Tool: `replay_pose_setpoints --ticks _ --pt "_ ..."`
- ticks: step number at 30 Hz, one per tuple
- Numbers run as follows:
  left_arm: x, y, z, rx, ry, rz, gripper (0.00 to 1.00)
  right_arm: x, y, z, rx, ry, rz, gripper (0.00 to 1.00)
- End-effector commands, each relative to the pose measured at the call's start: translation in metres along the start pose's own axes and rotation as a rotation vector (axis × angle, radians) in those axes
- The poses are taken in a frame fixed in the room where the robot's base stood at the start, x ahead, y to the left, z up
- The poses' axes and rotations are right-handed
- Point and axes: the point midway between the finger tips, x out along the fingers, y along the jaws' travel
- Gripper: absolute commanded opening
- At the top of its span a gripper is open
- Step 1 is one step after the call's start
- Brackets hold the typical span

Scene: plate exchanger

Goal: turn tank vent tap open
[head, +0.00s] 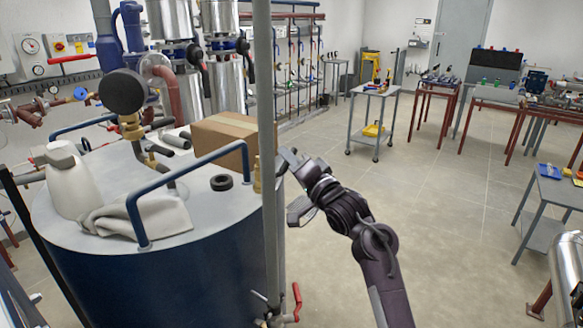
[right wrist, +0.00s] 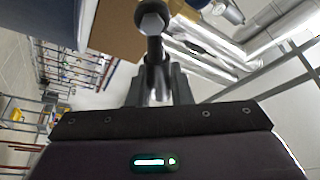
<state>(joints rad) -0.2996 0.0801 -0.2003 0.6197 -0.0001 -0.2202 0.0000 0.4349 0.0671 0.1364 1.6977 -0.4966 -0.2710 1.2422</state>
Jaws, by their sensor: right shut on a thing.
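The blue tank (head: 190,285) with a grey top fills the lower left of the head view. A small brass fitting (head: 257,176), probably the vent tap, stands at the top's right edge, just left of a grey pole. My right gripper (head: 284,163) is beside it at the pole, which partly hides the contact. In the right wrist view, my right gripper (right wrist: 160,88) is shut on a dark handle (right wrist: 153,20) with a rounded end, seemingly the tap's. Whether the tap is open cannot be told. My left gripper is not in view.
The grey pole (head: 267,120) rises right beside my gripper. A cardboard box (head: 222,140), a black ring (head: 221,182), a blue rail (head: 135,212), a cloth and a white jug (head: 70,185) are on the tank top. A red-handled valve (head: 297,300) sits low.

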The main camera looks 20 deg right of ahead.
Motion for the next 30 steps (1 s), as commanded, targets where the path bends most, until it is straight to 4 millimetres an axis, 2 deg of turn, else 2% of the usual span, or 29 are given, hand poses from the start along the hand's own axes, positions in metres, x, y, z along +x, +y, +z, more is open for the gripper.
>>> replay_pose_setpoints --ticks 18,30 --pt "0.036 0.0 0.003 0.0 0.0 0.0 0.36 -0.005 -0.03 0.012 -0.542 -0.005 -0.222 0.0" --pt "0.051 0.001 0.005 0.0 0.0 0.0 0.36 -0.009 -0.043 0.022 -0.793 -0.006 -0.327 0.0"
